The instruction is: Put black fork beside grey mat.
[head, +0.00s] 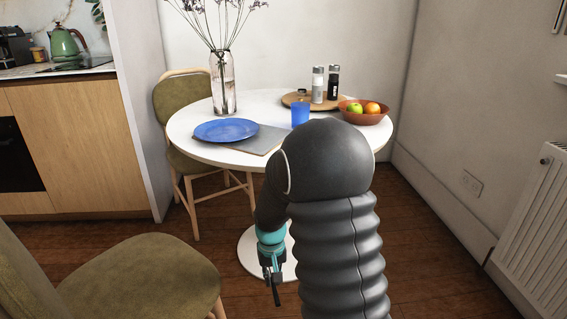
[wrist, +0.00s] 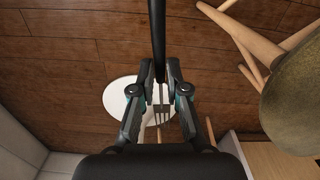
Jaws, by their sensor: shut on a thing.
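The grey mat (head: 262,141) lies on the round white table, partly under a blue plate (head: 226,130). My gripper (head: 272,272) points down in front of the table, below the tabletop level in the picture. It is shut on the black fork (head: 277,294), which shows as a small dark piece at the fingertips. In the wrist view the fork (wrist: 158,35) runs up from between the fingers of my gripper (wrist: 160,74), with its tines towards the palm. My arm hides the mat's right part and the table's front right.
The white table (head: 190,146) also holds a tall vase (head: 223,85), a blue cup (head: 300,113), a wooden tray (head: 292,100) with two shakers, and a fruit bowl (head: 364,117). Chairs stand at the left (head: 145,280) and behind the table (head: 170,100). A radiator (head: 530,225) is at right.

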